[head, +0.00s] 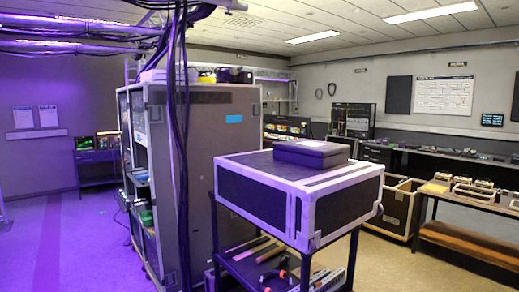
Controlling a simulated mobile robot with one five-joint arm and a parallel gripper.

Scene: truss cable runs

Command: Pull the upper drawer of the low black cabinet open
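No low black cabinet can be told for sure in the head view. A dark unit (376,154) stands under the back bench, right of centre. It is small and far off, and I cannot tell whether it is the cabinet or whether it has a drawer that stands open. Its lower part is hidden behind the open crate. My gripper is not in view.
A black case with pale edges (256,195) stands on a dark cart close ahead, with a dark box (311,152) on top. Behind are hanging black cables (181,130) and a tall grey rack (215,150). An open crate (397,209) and wooden bench (470,241) stand right. Left floor (70,245) is clear.

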